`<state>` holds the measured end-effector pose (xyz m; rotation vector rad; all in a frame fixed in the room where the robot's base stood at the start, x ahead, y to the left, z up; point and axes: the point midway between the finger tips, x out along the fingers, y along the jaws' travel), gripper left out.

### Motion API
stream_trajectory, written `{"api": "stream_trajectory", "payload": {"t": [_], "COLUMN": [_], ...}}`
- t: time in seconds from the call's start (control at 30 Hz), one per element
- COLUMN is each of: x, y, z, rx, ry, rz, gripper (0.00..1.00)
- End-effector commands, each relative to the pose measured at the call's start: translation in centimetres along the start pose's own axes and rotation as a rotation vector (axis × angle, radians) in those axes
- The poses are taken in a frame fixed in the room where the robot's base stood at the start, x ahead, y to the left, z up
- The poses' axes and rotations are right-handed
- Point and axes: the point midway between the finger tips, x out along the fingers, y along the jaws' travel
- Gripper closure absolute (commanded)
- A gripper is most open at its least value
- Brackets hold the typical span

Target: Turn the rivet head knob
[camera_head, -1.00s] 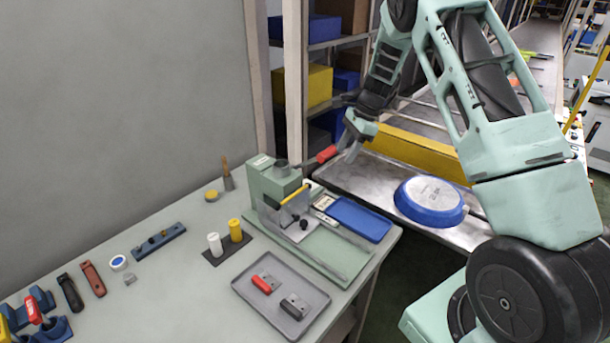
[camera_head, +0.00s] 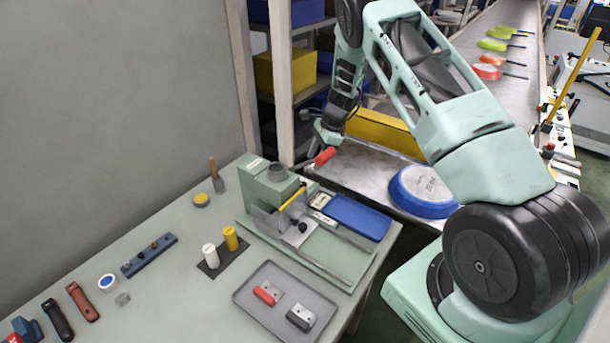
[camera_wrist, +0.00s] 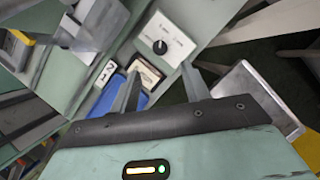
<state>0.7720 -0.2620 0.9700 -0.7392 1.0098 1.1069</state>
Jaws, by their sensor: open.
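A green riveting machine (camera_head: 262,190) stands on the bench. A small black knob (camera_head: 303,227) sits on a pale plate at its front, probably the rivet head knob. In the wrist view a black knob (camera_wrist: 160,46) on a white marked plate (camera_wrist: 178,38) shows ahead of my fingers, apart from them. My gripper (camera_wrist: 160,78) is open with nothing between its fingers. In the head view my gripper (camera_head: 322,138) is above and behind the machine, close to the red lever grip (camera_head: 326,156); whether they touch cannot be told.
A blue tray (camera_head: 357,217) and a small pale box (camera_head: 320,201) lie beside the knob plate. A yellow bar (camera_head: 292,199) is on the machine's front. A grey tray (camera_head: 251,313) holds small parts. A blue round pan (camera_head: 425,190) rests on the conveyor end (camera_head: 365,172).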

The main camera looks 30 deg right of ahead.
Motion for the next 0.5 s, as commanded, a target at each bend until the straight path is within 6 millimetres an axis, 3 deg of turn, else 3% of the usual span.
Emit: {"api": "stream_trajectory", "payload": {"t": [0.3,0.5], "x": [6.2,8.4], "y": [0.1,0.1], "z": [0.1,0.1], "rx": [0.001,-0.001], "ry": [0.001,0.001], "rz": [0.003,0.002], "gripper": [0.53,0.53]}}
